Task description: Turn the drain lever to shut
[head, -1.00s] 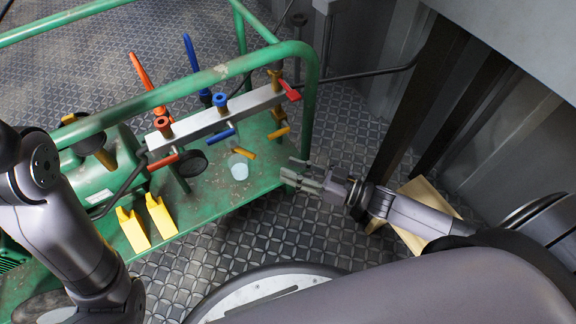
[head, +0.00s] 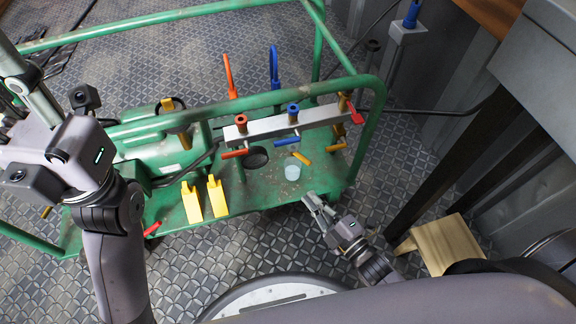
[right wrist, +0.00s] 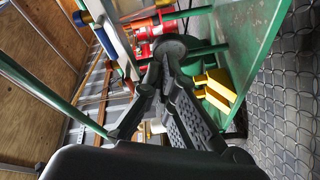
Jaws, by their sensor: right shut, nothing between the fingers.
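A grey manifold bar (head: 275,126) on the green cart carries several coloured levers. A red lever (head: 355,115) is at its right end. An orange-red lever (head: 235,153), a blue lever (head: 287,142), and yellow levers (head: 302,158) and (head: 336,147) are along its front. I cannot tell which is the drain lever. My right gripper (head: 311,200) is shut and empty, just off the cart's front edge, below and apart from the levers. Its fingers meet in the right wrist view (right wrist: 160,70). My left arm shows at the left, but its gripper is out of view.
Green rails (head: 372,130) frame the cart. A wooden box (head: 446,244) and dark table legs stand at right.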

